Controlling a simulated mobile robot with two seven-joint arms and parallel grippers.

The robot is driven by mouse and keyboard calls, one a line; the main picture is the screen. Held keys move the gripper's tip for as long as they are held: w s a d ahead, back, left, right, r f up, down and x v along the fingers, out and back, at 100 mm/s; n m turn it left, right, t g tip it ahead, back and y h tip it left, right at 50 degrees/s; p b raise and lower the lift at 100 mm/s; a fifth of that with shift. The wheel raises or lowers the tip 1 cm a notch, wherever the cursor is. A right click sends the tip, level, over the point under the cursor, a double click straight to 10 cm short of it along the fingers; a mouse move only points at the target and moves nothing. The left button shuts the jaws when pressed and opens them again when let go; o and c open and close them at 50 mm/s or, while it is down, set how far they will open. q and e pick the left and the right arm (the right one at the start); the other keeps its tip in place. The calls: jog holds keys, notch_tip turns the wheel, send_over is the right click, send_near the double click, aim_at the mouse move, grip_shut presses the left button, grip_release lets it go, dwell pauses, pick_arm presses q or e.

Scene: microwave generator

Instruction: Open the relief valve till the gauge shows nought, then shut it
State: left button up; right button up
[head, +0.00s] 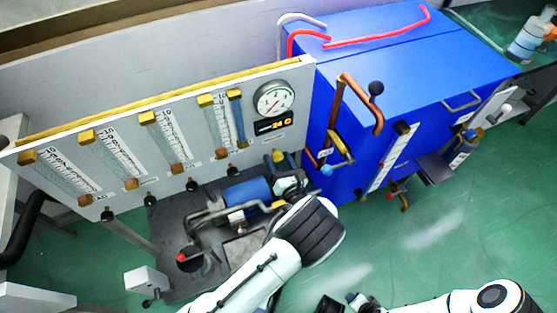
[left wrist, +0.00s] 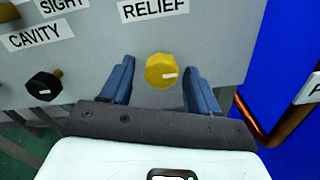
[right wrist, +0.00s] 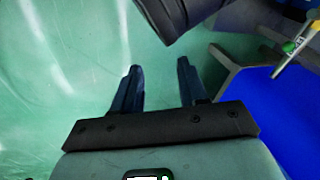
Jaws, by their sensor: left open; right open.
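The yellow relief valve knob (left wrist: 160,70) is on the grey panel under the RELIEF label (left wrist: 154,8) in the left wrist view. A white mark shows on its face. It also shows in the head view (head: 279,157), low on the panel's right end. My left gripper (left wrist: 159,66) is open, with one finger on each side of the knob and gaps between. The round gauge (head: 274,99) is at the panel's top right; its needle is too small to read surely. An orange display (head: 273,125) under it seems to read 24 0. My right gripper (right wrist: 159,68) is open and empty over the green floor.
Several black knobs, one by the CAVITY label (left wrist: 34,36), line the panel's lower edge. A blue cabinet (head: 400,70) with copper pipes (head: 334,110) stands right of the panel. Pump gear with a blue body (head: 247,193) sits below.

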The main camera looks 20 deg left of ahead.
pick_arm(q)
jog(key=p+v, duration=0.2)
jog(key=v, duration=1.1)
jog(key=shift+d, duration=0.15)
pick_arm(e)
jog(key=shift+g+y, duration=0.3)
jog(key=shift+g, duration=0.3)
jog(key=shift+s+a+r, duration=0.3)
jog(key=shift+s+r, duration=0.15)
jog(key=shift+s, duration=0.15)
jog(key=shift+s+a+r, duration=0.35)
jog(key=shift+s+r, duration=0.05)
jog(key=shift+s, duration=0.2)
jog(key=shift+s+a+r, duration=0.3)
jog(key=shift+s+r, duration=0.15)
jog(key=shift+s, duration=0.15)
pick_arm(q)
jog(key=shift+s, duration=0.1)
